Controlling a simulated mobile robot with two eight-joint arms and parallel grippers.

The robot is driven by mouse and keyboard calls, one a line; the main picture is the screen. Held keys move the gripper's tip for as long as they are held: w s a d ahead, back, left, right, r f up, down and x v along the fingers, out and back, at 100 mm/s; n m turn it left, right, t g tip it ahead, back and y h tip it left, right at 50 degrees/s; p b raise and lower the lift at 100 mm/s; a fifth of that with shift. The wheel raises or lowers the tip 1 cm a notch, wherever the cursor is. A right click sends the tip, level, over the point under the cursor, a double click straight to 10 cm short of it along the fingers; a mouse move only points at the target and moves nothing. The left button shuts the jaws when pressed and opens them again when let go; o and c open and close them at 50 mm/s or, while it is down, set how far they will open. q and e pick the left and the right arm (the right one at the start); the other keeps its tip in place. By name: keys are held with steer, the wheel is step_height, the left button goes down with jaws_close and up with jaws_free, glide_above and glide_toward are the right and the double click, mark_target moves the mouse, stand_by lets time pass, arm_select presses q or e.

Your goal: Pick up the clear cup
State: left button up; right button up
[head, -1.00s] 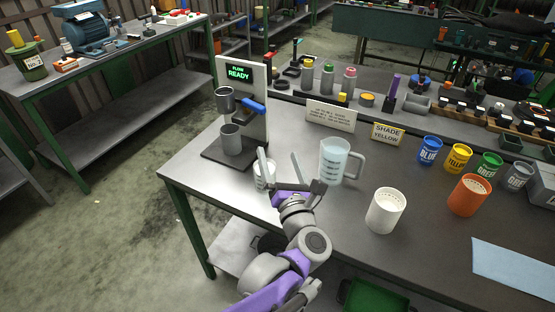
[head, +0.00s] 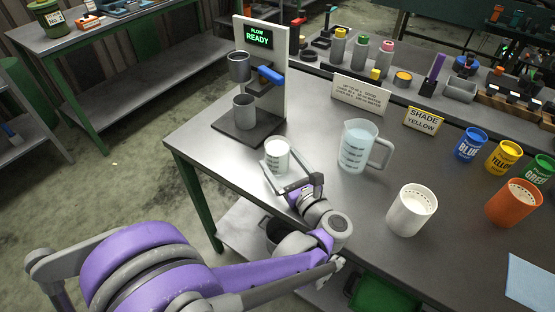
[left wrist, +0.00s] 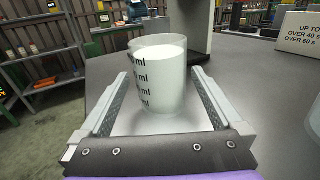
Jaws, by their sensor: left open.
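The clear cup (head: 277,155) stands upright on the table near its left front edge. It has dark ml marks and holds white contents. In the left wrist view the cup (left wrist: 162,78) stands between the two fingers, with a gap visible on each side. My left gripper (head: 281,168) is open, low over the table, with its fingers on either side of the cup. It also shows in the left wrist view (left wrist: 162,100). My right gripper is not in view.
A dispenser (head: 262,90) with a "FLOW READY" screen and a grey cup (head: 244,112) stands behind the clear cup. A measuring jug (head: 358,147) stands to the right. A white canister (head: 411,210) and an orange one (head: 514,204) are farther right.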

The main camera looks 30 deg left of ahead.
mark_target(272, 149)
arm_select(q)
steer(key=x, duration=0.5)
steer(key=shift+w+a, duration=0.1)
jaws_close()
stand_by(0.4)
